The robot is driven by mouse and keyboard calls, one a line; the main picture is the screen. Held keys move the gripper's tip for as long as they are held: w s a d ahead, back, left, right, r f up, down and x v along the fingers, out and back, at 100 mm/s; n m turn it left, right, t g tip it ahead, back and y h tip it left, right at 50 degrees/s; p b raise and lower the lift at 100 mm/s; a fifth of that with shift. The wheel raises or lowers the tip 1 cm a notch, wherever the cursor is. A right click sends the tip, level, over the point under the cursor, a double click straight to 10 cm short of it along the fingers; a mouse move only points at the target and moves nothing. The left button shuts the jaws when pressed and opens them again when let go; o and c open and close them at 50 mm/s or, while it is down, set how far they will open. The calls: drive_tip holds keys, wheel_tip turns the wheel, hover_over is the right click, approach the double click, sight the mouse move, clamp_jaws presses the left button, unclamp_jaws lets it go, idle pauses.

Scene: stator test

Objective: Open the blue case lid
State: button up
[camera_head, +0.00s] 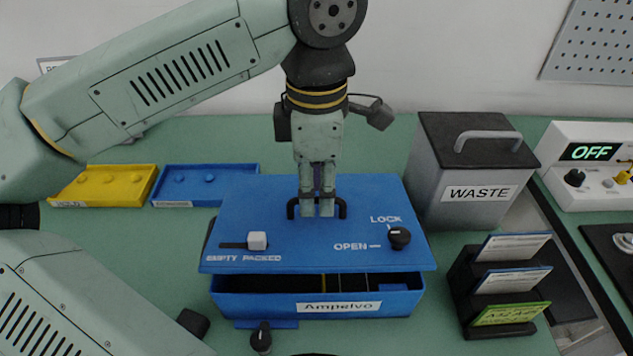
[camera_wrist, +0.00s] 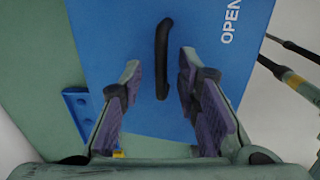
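The blue case (camera_head: 250,303), labelled Ampelvo, stands on the green bench. Its blue lid (camera_head: 265,200) sits ajar, with a dark gap along the front edge where inner dividers show. A black handle (camera_head: 343,209) is on the lid, also seen in the wrist view (camera_wrist: 162,60). The lid carries a black LOCK/OPEN knob (camera_head: 400,238) and a white EMPTY/PACKED slider (camera_head: 257,240). My gripper (camera_head: 317,208) points down at the handle. In the wrist view its fingers (camera_wrist: 160,82) are apart on either side of the handle, with gaps visible beside it.
A yellow tray (camera_head: 146,171) and a blue tray (camera_head: 252,171) lie behind left. A grey WASTE bin (camera_head: 430,190) stands close to the right of the case. A black card rack (camera_head: 463,280) is at front right, and a black knob (camera_head: 261,338) is in front of the case.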

drive_tip(key=shift+c, duration=0.6)
clamp_jaws()
drive_tip(key=shift+r, duration=0.1)
